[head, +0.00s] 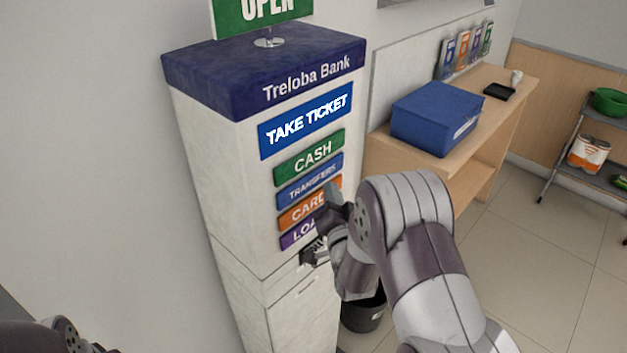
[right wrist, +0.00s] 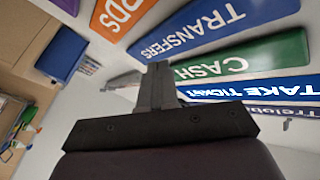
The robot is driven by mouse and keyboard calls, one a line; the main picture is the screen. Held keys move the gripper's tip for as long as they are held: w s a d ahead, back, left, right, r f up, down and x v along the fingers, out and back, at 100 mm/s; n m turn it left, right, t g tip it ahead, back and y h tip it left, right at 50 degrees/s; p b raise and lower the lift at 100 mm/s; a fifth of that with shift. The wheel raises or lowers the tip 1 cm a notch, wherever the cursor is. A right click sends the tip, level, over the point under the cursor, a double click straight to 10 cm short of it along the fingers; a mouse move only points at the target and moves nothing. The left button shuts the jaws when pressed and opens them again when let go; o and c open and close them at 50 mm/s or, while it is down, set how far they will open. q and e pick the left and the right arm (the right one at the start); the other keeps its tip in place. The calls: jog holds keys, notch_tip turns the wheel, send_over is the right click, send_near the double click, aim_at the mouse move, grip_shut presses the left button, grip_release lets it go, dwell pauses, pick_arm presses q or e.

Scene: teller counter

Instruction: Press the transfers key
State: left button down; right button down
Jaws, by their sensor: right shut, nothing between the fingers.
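The blue transfers key (head: 309,181) is on the front of the white ticket kiosk, between the green cash key (head: 309,157) and the orange cards key (head: 297,212). My right gripper (head: 331,196) is shut and empty, at the right ends of the transfers and cards keys, and covers part of the cards key and the purple loans key (head: 291,238). My left gripper is not in view.
A lit "take ticket" panel (head: 306,120) sits above the keys, under the kiosk's dark blue top (head: 220,75). A wooden counter (head: 400,158) with a blue box (head: 436,117) stands to the right. A black bin (head: 364,315) is on the floor beside the kiosk.

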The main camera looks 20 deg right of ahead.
jog(key=s, duration=0.1)
jog(key=s+d, duration=0.1)
jog(key=s, duration=0.1)
jog(key=shift+s+d, duration=0.2)
dwell(0.6)
